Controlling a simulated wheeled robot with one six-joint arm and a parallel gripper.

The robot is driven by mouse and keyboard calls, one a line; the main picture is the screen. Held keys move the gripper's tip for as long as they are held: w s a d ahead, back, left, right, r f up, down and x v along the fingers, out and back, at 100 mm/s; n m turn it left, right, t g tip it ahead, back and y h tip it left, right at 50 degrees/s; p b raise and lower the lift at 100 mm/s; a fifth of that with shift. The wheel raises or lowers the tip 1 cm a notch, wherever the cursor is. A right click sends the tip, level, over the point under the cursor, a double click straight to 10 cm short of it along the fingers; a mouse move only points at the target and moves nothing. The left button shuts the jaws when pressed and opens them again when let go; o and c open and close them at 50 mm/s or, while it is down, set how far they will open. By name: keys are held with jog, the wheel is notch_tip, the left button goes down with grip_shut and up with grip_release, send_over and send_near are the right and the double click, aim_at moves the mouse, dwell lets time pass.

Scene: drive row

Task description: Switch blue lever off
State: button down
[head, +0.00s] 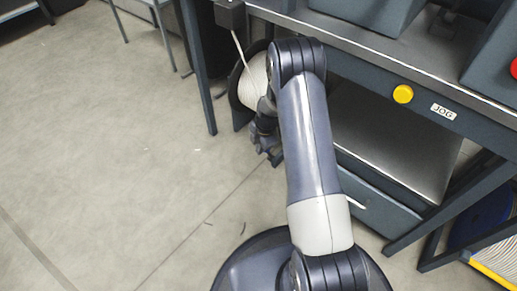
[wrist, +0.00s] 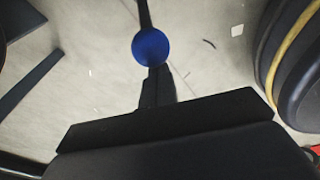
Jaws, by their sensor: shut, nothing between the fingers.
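The blue lever shows in the wrist view as a round blue knob (wrist: 151,47) on a thin dark rod that runs up out of the top of the picture. My gripper (wrist: 158,71) is shut and empty, with its tips just below the knob in the picture. I cannot tell whether they touch it. In the head view my gripper (head: 275,157) hangs low beside the bench's left end, partly hidden by my own arm. I cannot make out the blue knob in the head view.
A dark bench (head: 365,50) carries a yellow button (head: 403,94) and a JOG label (head: 443,112). A pale spool (head: 252,82) sits under its left end, behind my arm. A blue reel (head: 485,218) is at the right.

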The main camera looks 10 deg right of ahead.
jog(key=w+d, duration=0.1)
jog(key=w+d+r, duration=0.1)
jog(key=d, duration=0.1)
jog(key=w+d+b, duration=0.1)
jog(key=shift+w+d+r, duration=0.2)
jog(key=shift+r, duration=0.15)
jog(key=shift+d, duration=0.1)
notch_tip(320, 180, up, 9)
jog(key=p, duration=0.3)
jog(key=shift+a+r, duration=0.15)
jog(key=shift+a, duration=0.05)
dwell(0.3)
